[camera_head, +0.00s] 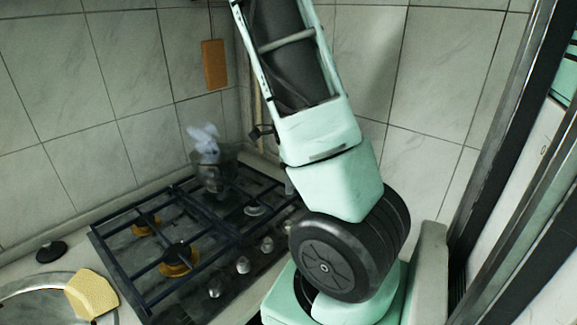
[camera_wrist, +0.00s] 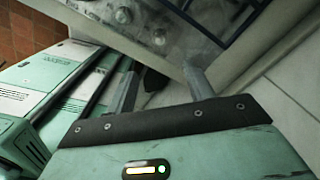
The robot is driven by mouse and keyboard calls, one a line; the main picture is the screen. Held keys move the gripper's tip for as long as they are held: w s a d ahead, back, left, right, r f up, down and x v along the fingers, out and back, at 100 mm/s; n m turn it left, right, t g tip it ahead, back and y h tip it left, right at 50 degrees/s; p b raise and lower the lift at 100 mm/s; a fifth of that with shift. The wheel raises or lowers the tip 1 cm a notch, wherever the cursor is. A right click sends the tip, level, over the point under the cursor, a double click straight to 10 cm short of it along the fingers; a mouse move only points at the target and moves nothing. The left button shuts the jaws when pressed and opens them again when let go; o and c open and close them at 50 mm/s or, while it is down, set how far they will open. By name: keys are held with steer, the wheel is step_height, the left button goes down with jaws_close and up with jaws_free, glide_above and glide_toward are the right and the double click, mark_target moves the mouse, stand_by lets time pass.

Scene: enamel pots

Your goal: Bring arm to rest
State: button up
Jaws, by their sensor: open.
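My arm rises in the middle of the head view, bent upward in front of the tiled wall. My gripper (camera_wrist: 160,72) shows in the wrist view with its two grey fingers spread apart. Nothing is held between them. A dark object lies behind the gap between the fingers; I cannot tell what it is. In the head view I cannot make out the gripper's fingers.
A gas stove (camera_head: 190,235) with a dark grate stands left of my arm. A yellow sponge (camera_head: 91,294) lies by the sink (camera_head: 40,285). An orange board (camera_head: 214,64) hangs on the wall. Dark-framed panels stand at right.

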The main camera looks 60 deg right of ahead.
steer(key=shift+r, duration=0.9)
steer(key=w+a+r+n+y, duration=0.1)
steer(key=w+a+n, duration=0.3)
steer(key=a+n, duration=0.65)
steer(key=w+a+r+n+y, duration=0.1)
steer(key=w+a+n, duration=0.4)
steer(key=a, duration=1)
steer(key=s+a+r+n, duration=0.1)
steer(key=s+a+n, duration=0.6)
steer(key=a+n, duration=0.3)
steer(key=s+a+r+n+h+b, duration=0.1)
steer(key=s+a+r+n, duration=0.1)
steer(key=s+a+n, duration=0.5)
steer(key=a+n, duration=0.3)
steer(key=n, duration=0.2)
steer(key=shift+s+r, duration=0.2)
steer(key=shift+s, duration=0.15)
